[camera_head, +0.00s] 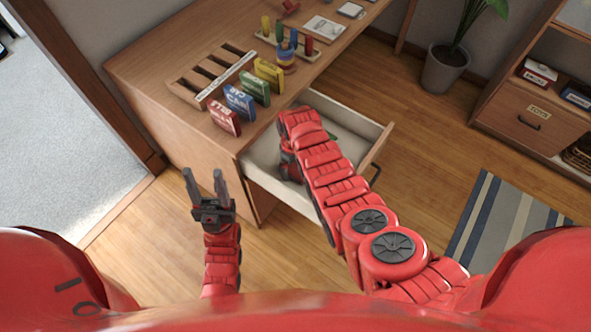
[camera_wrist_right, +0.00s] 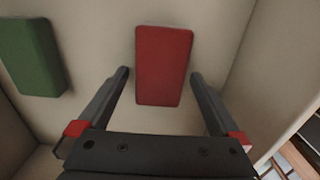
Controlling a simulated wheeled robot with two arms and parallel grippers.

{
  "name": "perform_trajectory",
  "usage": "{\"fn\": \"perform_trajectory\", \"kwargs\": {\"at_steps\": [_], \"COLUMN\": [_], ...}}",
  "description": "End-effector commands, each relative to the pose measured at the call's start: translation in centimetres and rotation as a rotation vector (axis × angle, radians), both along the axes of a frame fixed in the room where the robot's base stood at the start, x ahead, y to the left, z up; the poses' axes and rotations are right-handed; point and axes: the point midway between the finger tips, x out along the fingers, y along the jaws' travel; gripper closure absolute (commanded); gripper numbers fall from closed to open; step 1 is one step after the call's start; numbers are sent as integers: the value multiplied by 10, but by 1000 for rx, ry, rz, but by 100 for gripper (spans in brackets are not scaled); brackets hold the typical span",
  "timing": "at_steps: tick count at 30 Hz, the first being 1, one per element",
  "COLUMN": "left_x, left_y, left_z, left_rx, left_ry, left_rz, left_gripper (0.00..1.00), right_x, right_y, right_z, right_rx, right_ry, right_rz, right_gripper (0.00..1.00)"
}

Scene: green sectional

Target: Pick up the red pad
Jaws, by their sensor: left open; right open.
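The red pad (camera_wrist_right: 163,65) lies flat on the drawer floor in the right wrist view. My right gripper (camera_wrist_right: 160,80) is open, with one finger on each side of the pad's lower part; I cannot tell how far above the floor the fingers are. In the head view my right arm reaches into the open drawer (camera_head: 262,180) and hides the red pad and the right gripper's fingertips. My left gripper (camera_head: 205,180) is open and empty, in front of the desk and to the left of the drawer.
A green pad (camera_wrist_right: 30,57) lies left of the red pad in the drawer. The drawer wall (camera_wrist_right: 262,75) rises on the right. The desk (camera_head: 140,75) holds coloured boxes (camera_head: 240,103), a wooden rack (camera_head: 190,85) and a peg toy (camera_head: 285,55). A striped rug (camera_head: 500,225) lies at right.

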Motion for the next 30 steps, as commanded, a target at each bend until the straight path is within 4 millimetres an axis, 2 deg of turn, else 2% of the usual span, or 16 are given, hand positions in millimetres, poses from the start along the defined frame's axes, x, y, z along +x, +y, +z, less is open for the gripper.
{"fn": "perform_trajectory", "kwargs": {"at_steps": [2, 12, 15, 24, 30], "left_x": [0, 0, 0, 0, 0], "left_y": [0, 0, 0, 0, 0], "left_z": [0, 0, 0, 0, 1], "left_rx": [0, 0, 0, 0, 0], "left_ry": [0, 0, 0, 0, 0], "left_rz": [0, 0, 0, 0, 0], "left_gripper": [50, 50, 50, 50, 50], "right_x": [0, 0, 0, 1, 2], "right_y": [0, 0, 0, 0, 1], "right_z": [0, 0, 1, 2, 11], "right_rx": [0, 0, 0, 1, 1], "right_ry": [0, 0, 0, -1, -3], "right_rz": [0, 0, 0, 0, 0], "right_gripper": [4, 65, 79, 79, 79]}}
